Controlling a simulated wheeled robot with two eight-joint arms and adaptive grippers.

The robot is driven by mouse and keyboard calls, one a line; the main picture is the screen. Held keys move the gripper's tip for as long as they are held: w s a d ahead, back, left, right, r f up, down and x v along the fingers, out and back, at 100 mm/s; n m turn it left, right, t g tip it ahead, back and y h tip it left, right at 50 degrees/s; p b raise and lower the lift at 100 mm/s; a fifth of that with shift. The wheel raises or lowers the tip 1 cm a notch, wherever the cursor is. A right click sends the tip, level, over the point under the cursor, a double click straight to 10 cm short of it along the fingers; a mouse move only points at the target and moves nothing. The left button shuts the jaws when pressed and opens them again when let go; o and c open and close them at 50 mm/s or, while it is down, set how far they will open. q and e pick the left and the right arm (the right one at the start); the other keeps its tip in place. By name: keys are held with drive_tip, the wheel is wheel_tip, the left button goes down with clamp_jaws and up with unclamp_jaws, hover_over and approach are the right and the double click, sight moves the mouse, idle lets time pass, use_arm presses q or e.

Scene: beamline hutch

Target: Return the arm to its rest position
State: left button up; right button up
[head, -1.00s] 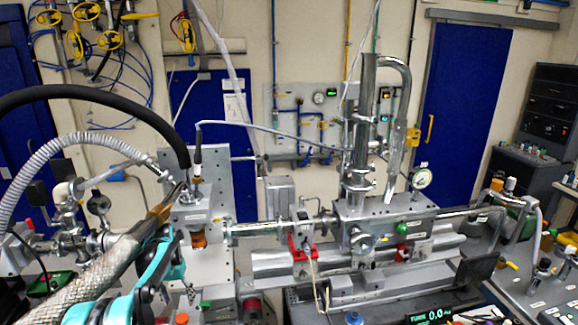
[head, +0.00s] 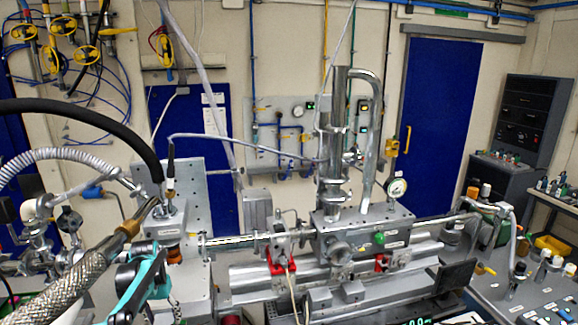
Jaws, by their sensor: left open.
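My left gripper (head: 150,272), with teal and black links, is at the lower left of the head view. It is open, and nothing shows between its fingers. It is in front of the metal housing (head: 170,222) with an orange-brown collar below it. A braided metal hose (head: 70,290) with a brass end runs up to this housing, just left of the gripper and overlapping it in the picture. I cannot tell whether they touch. My right gripper is not in view.
A beamline assembly (head: 335,245) with an upright chrome column and a pressure gauge (head: 397,188) fills the middle. A black hose (head: 80,112) arches over at left. A grey bench (head: 530,285) with small parts is at right. Blue doors (head: 450,130) and a dark cabinet (head: 530,115) stand behind.

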use_arm(q)
drive_tip(key=s+d+r+t+b, duration=0.2)
drive_tip(key=s+d+t+b, duration=0.1)
drive_tip(key=s+d+b, duration=0.75)
drive_tip(key=s+d+f+t+b, duration=0.2)
drive_tip(key=s+d+f+b, duration=0.2)
drive_tip(key=s+f, duration=0.2)
drive_tip(key=s+d+f+m+t+b, duration=0.1)
drive_tip(key=s+d+f+b, duration=0.3)
drive_tip(key=s, duration=0.7)
wheel_tip(320, 180, down, 3)
drive_tip(key=shift+s+d+r+t, duration=0.1)
drive_tip(key=shift+s+d+t, duration=0.25)
drive_tip(key=shift+d, duration=0.45)
